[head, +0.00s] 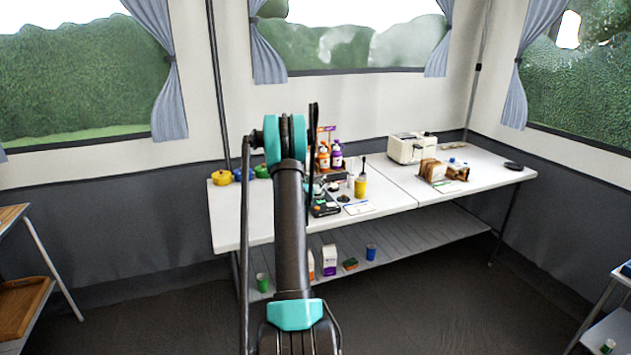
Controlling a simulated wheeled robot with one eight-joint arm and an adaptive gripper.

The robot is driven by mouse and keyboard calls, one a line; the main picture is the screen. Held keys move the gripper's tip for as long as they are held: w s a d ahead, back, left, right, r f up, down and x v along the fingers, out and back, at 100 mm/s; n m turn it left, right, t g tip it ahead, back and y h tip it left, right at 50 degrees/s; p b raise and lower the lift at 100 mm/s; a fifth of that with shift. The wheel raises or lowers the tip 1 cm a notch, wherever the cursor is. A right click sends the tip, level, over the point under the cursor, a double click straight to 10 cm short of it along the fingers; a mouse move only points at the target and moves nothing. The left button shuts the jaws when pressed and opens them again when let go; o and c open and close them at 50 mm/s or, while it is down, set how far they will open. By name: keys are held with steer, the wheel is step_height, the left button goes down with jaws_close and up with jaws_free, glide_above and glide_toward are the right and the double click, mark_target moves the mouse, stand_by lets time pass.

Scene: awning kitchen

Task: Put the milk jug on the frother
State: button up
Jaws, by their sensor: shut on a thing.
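My arm rises in front of the white table and hides part of its left half. My gripper (319,187) is small and mostly hidden behind the arm, beside its dark upper link. It is shut on a small greyish thing, seemingly the milk jug, whose outline is hard to make out. A dark low device (325,210) with small bright details stands near the table's front edge, just below the gripper. It may be the frother, but it is too small to be sure. Whether the held thing touches anything is hidden.
A yellow cup (360,188) and a white card (359,208) are right of the device. Farther right are a toaster (411,148) and bread (430,170). Yellow, blue and green pots are far left. Cartons stand on the lower shelf (420,232).

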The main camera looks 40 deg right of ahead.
steer(key=shift+f, duration=0.1)
steer(key=o, duration=1.3)
steer(key=shift+o, duration=0.2)
